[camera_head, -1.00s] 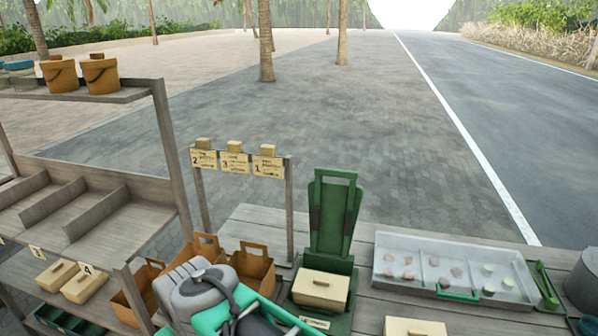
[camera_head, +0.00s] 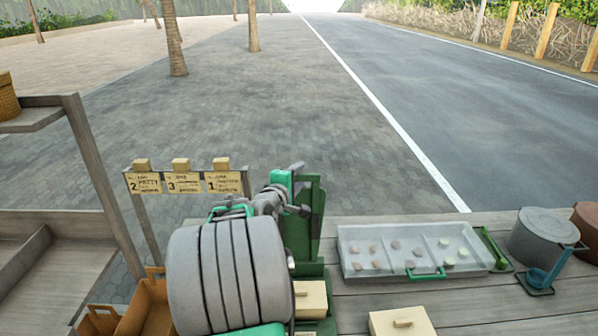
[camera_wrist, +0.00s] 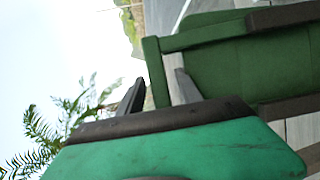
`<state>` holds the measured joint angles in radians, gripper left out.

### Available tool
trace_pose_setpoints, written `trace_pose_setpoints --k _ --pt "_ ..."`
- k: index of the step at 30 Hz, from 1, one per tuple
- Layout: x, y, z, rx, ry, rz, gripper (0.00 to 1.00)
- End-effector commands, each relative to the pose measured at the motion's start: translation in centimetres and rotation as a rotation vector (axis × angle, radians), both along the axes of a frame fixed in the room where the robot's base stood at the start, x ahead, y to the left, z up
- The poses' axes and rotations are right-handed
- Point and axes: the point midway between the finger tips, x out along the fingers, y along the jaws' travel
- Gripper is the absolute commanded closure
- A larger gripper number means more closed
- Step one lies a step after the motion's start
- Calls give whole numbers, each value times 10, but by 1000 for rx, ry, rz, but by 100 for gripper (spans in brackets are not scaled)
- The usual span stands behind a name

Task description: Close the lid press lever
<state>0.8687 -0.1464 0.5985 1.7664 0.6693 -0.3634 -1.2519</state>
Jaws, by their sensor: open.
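The green lid press (camera_head: 316,215) stands on the wooden counter, its lever upright, partly hidden behind my arm in the head view. A beige lidded box (camera_head: 311,299) sits on its base. My gripper (camera_head: 297,169) is at the top of the upright lever. In the wrist view my gripper (camera_wrist: 160,78) is open, with its two dark fingers on either side of the green lever's end bar (camera_wrist: 156,72). I cannot tell whether the fingers touch the bar.
A grey tray (camera_head: 345,240) with small pieces lies right of the press. A second beige box (camera_head: 402,322) is at the front. A grey pot (camera_head: 540,238) and a blue ladle (camera_head: 548,276) stand at the right. A sign rack (camera_head: 183,182) stands to the left.

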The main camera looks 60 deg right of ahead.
Motion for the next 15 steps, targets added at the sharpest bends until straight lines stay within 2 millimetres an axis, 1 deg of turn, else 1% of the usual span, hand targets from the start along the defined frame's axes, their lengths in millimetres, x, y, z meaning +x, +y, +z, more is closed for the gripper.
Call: trace_pose_setpoints --k 1,3,6,13,15 --pt "0 -9 -1 3 1 -2 58" --pt "1 -18 -2 2 1 -1 58" --pt "1 -25 -3 1 -1 0 58" --pt "0 -26 -4 1 -2 -2 58" --pt "0 -26 -4 1 -2 -2 64"
